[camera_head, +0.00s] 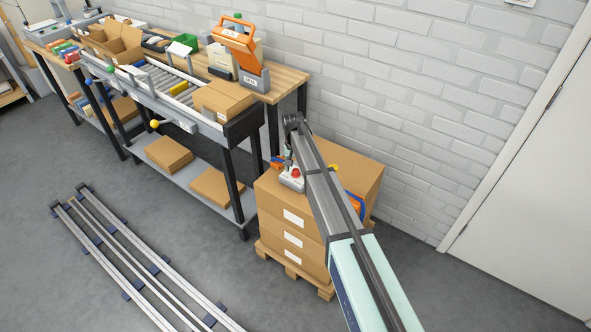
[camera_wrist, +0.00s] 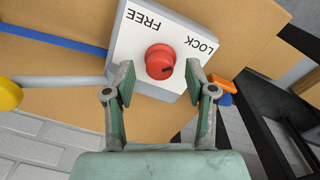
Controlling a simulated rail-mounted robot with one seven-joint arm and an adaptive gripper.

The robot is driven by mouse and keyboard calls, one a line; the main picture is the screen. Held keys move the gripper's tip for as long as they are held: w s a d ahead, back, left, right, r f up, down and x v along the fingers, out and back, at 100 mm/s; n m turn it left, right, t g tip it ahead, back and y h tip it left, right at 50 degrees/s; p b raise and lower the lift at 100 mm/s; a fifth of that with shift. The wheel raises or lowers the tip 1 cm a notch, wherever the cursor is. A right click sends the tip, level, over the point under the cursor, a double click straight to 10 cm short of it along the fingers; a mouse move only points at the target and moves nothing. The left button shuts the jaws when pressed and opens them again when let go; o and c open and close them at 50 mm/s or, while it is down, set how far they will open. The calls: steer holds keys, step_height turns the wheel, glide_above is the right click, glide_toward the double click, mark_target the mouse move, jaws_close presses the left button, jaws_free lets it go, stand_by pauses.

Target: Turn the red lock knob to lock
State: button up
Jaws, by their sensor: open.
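The red lock knob (camera_wrist: 160,61) sits on a white plate (camera_wrist: 140,33) printed with FREE and LOCK in the wrist view. A dark mark shows on the knob's lower right side, toward the LOCK side. My gripper (camera_wrist: 160,84) is open, with one finger on each side of the knob. Whether the fingers touch it I cannot tell. In the head view the red knob (camera_head: 296,173) shows small on a pale box on top of the stacked cartons. My gripper (camera_head: 289,160) is beside it there, partly hidden by my arm.
The cartons (camera_head: 293,218) stand on a pallet (camera_head: 290,268) by the brick wall. A roller conveyor bench (camera_head: 165,85) with boxes stands to the left. A yellow ball (camera_wrist: 9,94) and an orange piece (camera_wrist: 222,84) flank the plate. Rails (camera_head: 130,255) lie on the floor.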

mark_target(294, 171)
step_height(294, 171, up, 11)
steer(key=shift+a, duration=0.2)
stand_by(0.5)
steer(key=s+d+f, duration=0.3)
steer(key=s+d, duration=0.2)
steer(key=s, duration=0.1)
steer(key=s+d+f, duration=0.4)
steer(key=s+d, duration=0.2)
steer(key=s, duration=0.1)
steer(key=s+d+f, duration=0.4)
steer(key=s+d, duration=0.2)
steer(key=shift+s+f, duration=0.15)
steer(key=shift+s, duration=0.1)
steer(key=s+d+f, duration=0.2)
steer(key=s+d, duration=0.2)
steer(key=s, duration=0.5)
steer(key=s+d+f, duration=0.2)
steer(key=s+d, duration=0.2)
steer(key=s, duration=0.4)
steer(key=s+f+g, duration=0.3)
steer(key=s+f, duration=0.6)
steer(key=s, duration=0.5)
steer(key=s+f+g, duration=0.3)
steer(key=s+f, duration=0.6)
steer(key=s, duration=0.4)
steer(key=shift+s+n+g, duration=0.4)
